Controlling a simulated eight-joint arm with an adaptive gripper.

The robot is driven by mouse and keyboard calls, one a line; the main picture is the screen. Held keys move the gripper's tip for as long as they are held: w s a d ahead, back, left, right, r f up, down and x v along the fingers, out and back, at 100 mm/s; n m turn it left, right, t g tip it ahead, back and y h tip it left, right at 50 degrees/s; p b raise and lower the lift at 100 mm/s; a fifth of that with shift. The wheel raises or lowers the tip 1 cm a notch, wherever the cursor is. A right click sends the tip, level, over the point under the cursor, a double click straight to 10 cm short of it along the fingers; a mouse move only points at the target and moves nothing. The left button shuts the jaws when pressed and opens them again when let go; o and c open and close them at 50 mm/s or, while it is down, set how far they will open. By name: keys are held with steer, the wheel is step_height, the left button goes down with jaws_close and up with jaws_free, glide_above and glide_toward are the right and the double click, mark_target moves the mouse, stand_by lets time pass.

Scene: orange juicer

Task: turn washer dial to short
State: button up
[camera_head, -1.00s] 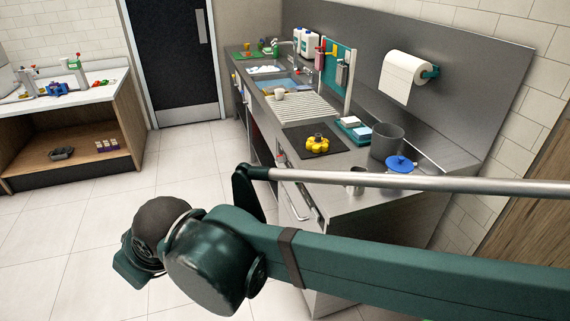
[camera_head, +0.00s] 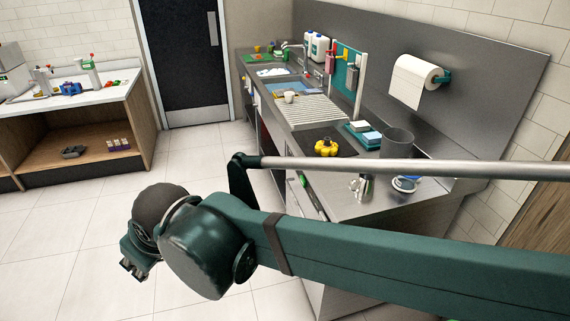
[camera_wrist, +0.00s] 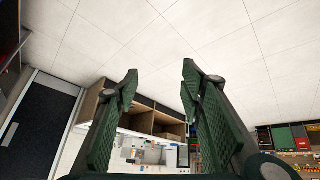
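I cannot make out a washer dial in either view. My gripper (camera_head: 133,268) is at the lower left of the head view, over the tiled floor and away from the counter. In the wrist view its two green fingers (camera_wrist: 160,70) are apart, with nothing between them. The steel counter (camera_head: 345,205) runs along the right wall. Its front, with a handle and a narrow opening, is partly hidden behind my arm, and I cannot tell whether a washer is there.
A wooden bench (camera_head: 90,165) with a white top stands at the left. A dark door (camera_head: 180,60) is at the back. A metal cup (camera_head: 362,187), a yellow object (camera_head: 327,147) and a grey pot (camera_head: 397,143) stand on the counter. The floor (camera_head: 60,225) is clear.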

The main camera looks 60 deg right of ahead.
steer(key=w+d+n+g+h, duration=0.1)
steer(key=w+d+h, duration=0.1)
steer(key=w+d, duration=0.5)
steer(key=w+d+g+h, duration=0.1)
steer(key=w+d+h, duration=0.15)
steer(key=d, duration=0.85)
steer(key=w+d+n+g+h, duration=0.1)
steer(key=w+d+g+h, duration=0.1)
steer(key=w+d, duration=0.5)
steer(key=w+d+f+g+h, duration=0.1)
steer(key=d+f+g, duration=0.15)
steer(key=d, duration=0.85)
steer(key=w+d+f+g+h, duration=0.15)
steer(key=d+f, duration=0.25)
steer(key=d, duration=0.7)
steer(key=g+h+p, duration=0.1)
steer(key=g+h, duration=0.2)
steer(key=g, duration=0.3)
glide_toward(290, 162)
steer(key=shift+w+f, duration=0.25)
steer(key=shift+w, duration=0.2)
steer(key=b+x, duration=0.1)
steer(key=x, duration=0.6)
steer(key=shift+s+d, duration=0.15)
steer(key=shift+d, duration=0.2)
